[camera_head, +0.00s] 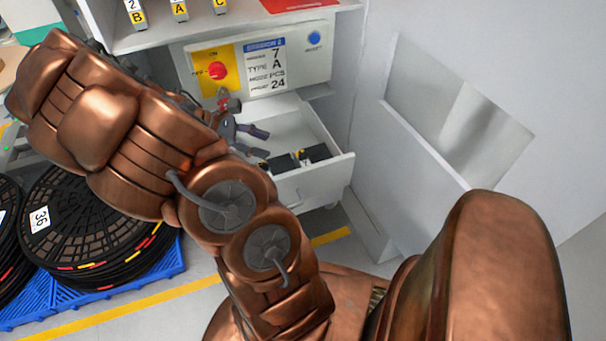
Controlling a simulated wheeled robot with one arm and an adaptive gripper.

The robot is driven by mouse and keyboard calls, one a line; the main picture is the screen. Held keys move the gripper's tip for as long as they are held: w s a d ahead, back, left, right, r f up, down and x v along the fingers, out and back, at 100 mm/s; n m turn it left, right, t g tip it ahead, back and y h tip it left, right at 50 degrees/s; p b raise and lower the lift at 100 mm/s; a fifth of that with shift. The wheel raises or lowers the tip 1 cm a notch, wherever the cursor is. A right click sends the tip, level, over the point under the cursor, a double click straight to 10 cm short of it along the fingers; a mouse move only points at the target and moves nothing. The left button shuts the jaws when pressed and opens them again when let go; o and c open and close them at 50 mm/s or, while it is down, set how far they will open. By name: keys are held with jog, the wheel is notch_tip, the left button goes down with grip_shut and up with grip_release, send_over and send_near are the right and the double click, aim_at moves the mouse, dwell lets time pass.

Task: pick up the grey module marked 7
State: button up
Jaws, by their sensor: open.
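My gripper (252,140) is open, with its dark fingers over the left part of an open white drawer (318,177). Nothing shows between the fingers. Several dark grey or black block-like modules, one of them this module (318,153), sit in the drawer, to the right of and below my fingertips. A small yellow mark shows between them. I cannot read a 7 on any of them. My arm hides the drawer's left side and part of its inside. The panel (290,60) above the drawer carries a printed 7, "TYPE A" and "24".
Small labelled blocks (180,10) marked B, A and C stand on the shelf above. The panel has a red knob (217,70) and a blue button (314,38). Black cable reels (85,225) stand on a blue pallet (165,275) at left. A grey cabinet wall (385,165) rises right of the drawer.

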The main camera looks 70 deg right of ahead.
jog(key=n+g+b, duration=0.1)
jog(key=n+b, duration=0.1)
send_near(300, 154)
jog(key=s+f, duration=0.1)
jog(key=shift+h, duration=0.3)
jog(key=shift+x, duration=3.9)
jog(key=shift+r, duration=0.15)
grip_shut()
